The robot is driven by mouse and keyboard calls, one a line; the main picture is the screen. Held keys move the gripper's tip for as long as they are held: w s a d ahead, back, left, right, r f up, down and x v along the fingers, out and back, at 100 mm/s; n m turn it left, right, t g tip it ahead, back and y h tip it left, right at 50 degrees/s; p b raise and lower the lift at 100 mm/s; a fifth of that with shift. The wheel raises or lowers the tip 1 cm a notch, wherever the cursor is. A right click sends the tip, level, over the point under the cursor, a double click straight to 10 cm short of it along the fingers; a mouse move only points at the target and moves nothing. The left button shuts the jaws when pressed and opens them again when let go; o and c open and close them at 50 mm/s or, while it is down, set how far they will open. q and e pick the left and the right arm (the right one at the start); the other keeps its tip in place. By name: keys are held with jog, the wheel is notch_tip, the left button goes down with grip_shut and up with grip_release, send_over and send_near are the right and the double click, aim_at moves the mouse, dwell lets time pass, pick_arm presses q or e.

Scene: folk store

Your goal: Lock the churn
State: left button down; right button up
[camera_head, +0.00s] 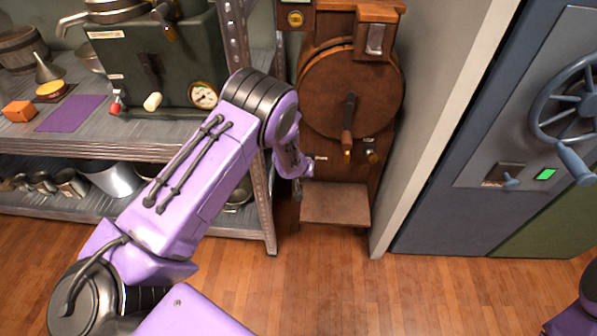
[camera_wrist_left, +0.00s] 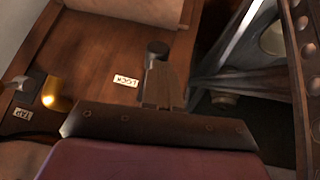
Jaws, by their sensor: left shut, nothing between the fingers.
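The churn (camera_head: 350,92) is a brown wooden cabinet with a round drum and a crank handle (camera_head: 347,135) on its front. My left gripper (camera_head: 298,191) is at the churn's lower left front, partly hidden by my own wrist. In the left wrist view, its fingers (camera_wrist_left: 164,92) are shut with nothing between them. They point at a dark round knob (camera_wrist_left: 157,47) beside the LOCK label (camera_wrist_left: 126,81); I cannot tell whether they touch it. The brass tap (camera_wrist_left: 56,95) is near the TAP label (camera_wrist_left: 22,114). My right gripper is not in view.
A metal shelf (camera_head: 100,146) with a green machine (camera_head: 155,65) and pots stands close on the left. A pale wall edge (camera_head: 440,130) and a blue door (camera_head: 470,120) with a handwheel are on the right. The wooden floor (camera_head: 330,285) in front is clear.

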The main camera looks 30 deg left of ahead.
pick_arm(q)
jog(key=shift+s+f, duration=0.15)
jog(key=shift+f, duration=0.6)
jog(key=shift+f, duration=0.1)
jog(key=s+d+f+p+v, duration=0.1)
jog(key=p+v, duration=0.7)
jog(key=v, duration=0.1)
jog(key=shift+s+r, duration=0.25)
jog(key=shift+s, duration=0.3)
